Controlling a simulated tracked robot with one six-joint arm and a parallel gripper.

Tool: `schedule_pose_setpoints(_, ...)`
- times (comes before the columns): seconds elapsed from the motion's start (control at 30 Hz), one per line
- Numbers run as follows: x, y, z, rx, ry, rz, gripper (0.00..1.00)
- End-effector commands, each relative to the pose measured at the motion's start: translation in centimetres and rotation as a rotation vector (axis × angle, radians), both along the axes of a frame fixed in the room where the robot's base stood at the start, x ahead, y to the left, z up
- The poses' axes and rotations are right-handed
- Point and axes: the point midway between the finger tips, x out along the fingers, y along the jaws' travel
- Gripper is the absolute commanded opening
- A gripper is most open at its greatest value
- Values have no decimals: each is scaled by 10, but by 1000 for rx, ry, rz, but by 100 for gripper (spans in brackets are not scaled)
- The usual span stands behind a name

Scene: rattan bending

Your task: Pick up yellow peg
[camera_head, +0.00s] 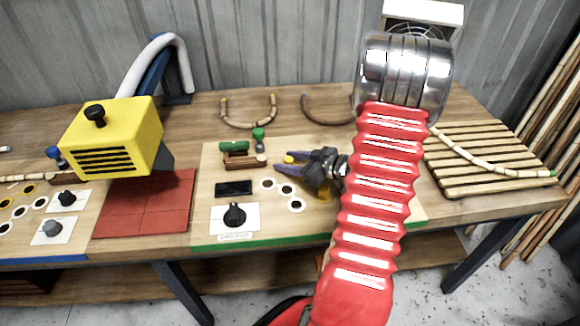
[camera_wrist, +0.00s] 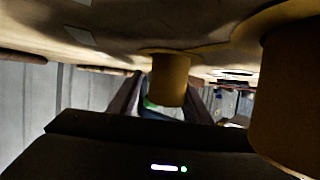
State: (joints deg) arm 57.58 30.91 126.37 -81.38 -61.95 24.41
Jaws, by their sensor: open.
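A yellow peg (camera_head: 289,158) stands by the tips of my gripper (camera_head: 281,172) in the head view; only a little of it shows. In the wrist view the picture is upside down, with the board at the top. There a yellow peg (camera_wrist: 170,80) stands between the two dark fingers of my gripper (camera_wrist: 160,100), which are open. I cannot tell whether they touch it. A second, larger-looking yellow peg (camera_wrist: 285,95) is close to the camera at the right. A yellow part (camera_head: 323,196) also shows below my gripper in the head view, partly hidden.
White-ringed holes (camera_head: 283,189) and a black knob (camera_head: 235,214) lie left of my gripper on the board. A green-topped clamp (camera_head: 245,152) stands behind. A slatted rack (camera_head: 480,165) is at the right, and a yellow machine (camera_head: 115,138) over a red mat (camera_head: 145,205) at the left.

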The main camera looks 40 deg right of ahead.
Motion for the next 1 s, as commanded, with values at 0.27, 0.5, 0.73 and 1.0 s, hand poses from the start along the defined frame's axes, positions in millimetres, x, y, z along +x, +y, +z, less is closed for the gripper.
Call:
schedule_pose_setpoints(0.27,0,0,0,0,0,0,35)
schedule_pose_setpoints(0.5,0,0,0,0,0,0,18)
schedule_pose_setpoints(0.73,0,0,0,0,0,1,2)
schedule_pose_setpoints(1.0,0,0,1,0,0,0,1)
